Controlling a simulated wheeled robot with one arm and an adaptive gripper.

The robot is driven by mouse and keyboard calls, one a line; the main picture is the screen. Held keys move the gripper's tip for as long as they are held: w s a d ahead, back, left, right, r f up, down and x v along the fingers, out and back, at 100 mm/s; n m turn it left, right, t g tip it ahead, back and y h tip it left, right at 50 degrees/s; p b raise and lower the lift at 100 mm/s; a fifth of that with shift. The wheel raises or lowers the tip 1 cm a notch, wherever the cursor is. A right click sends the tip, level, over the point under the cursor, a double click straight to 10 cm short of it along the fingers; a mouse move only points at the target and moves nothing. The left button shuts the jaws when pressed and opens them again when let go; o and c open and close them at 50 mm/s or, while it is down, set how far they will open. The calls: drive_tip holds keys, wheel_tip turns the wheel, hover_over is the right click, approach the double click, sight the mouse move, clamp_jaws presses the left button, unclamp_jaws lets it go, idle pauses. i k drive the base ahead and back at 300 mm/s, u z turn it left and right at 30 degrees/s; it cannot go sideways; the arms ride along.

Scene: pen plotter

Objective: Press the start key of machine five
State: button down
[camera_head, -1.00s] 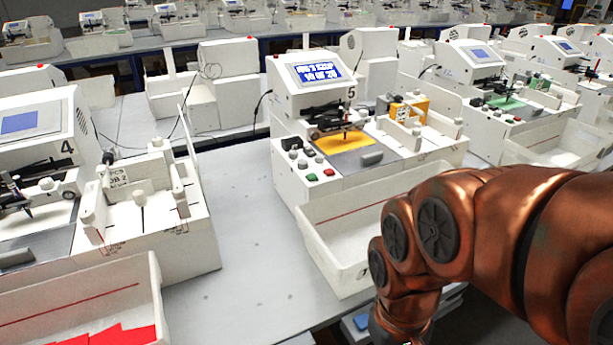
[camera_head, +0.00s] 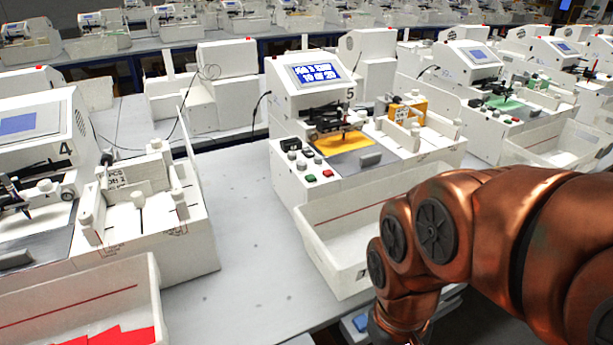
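Machine five (camera_head: 312,110) is a white plotter with a "5" beside its lit blue screen (camera_head: 318,74), whose text is too small to read surely. A yellow sheet (camera_head: 343,142) lies on its bed under the pen carriage (camera_head: 335,122). On its front left panel are several dark knobs or keys, a green key (camera_head: 311,178) and a red key (camera_head: 328,173). Which one is the start key I cannot read. My copper arm is at the lower right, in front of the machine. My gripper is outside the picture, below the bottom edge.
A white open bin (camera_head: 345,245) stands in front of machine five, partly behind my arm. Machine four (camera_head: 35,150) is at left, with a bin (camera_head: 85,290) holding red sheets. Another plotter with a green sheet (camera_head: 503,104) is at right. Bare grey table (camera_head: 240,220) lies between machines four and five.

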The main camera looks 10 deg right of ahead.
sight(312, 178)
drive_tip(key=k, duration=1.3)
drive_tip(key=u, duration=1.1)
drive_tip(key=i, duration=1.7)
drive_tip(key=z, duration=0.6)
